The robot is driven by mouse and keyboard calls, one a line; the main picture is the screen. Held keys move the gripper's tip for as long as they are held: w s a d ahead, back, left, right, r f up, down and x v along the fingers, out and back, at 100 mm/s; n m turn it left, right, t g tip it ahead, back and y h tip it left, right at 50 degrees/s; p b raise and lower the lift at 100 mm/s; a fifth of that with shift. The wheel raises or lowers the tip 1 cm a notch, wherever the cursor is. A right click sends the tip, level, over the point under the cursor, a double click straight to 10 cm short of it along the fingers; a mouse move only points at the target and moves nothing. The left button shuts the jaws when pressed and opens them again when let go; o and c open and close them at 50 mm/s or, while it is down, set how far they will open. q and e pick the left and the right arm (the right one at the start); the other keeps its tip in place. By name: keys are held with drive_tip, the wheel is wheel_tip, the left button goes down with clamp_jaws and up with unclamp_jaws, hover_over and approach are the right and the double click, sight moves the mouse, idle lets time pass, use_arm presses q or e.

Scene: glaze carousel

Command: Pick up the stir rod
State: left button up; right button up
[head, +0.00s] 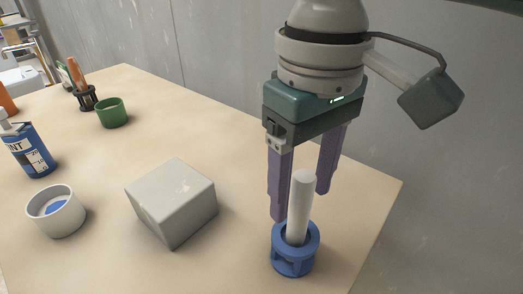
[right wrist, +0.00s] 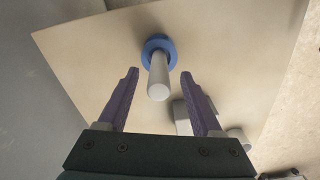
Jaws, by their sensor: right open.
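The stir rod (head: 299,205) is a pale grey-white cylinder standing upright in a blue round holder (head: 294,262) near the table's right corner. My right gripper (head: 300,205) is open, pointing down, with its purple fingers on either side of the rod's upper part in the head view. In the right wrist view the rod (right wrist: 158,78) and its holder (right wrist: 158,43) lie beyond and between the two fingertips (right wrist: 160,72), with gaps on both sides. No contact shows. My left gripper is not in view.
A grey block (head: 172,202) stands left of the holder. A white cup with blue inside (head: 56,212), a blue paint bottle (head: 27,152), a green cup (head: 111,113) and a dark holder with a brown rod (head: 84,92) stand further left. A grey wall (head: 210,60) runs behind the table.

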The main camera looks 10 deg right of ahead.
sight(300, 209)
wheel_tip(300, 209, down, 4)
drive_tip(key=shift+w+f+b, duration=0.1)
drive_tip(key=shift+b, duration=0.25)
clamp_jaws()
idle(0.4)
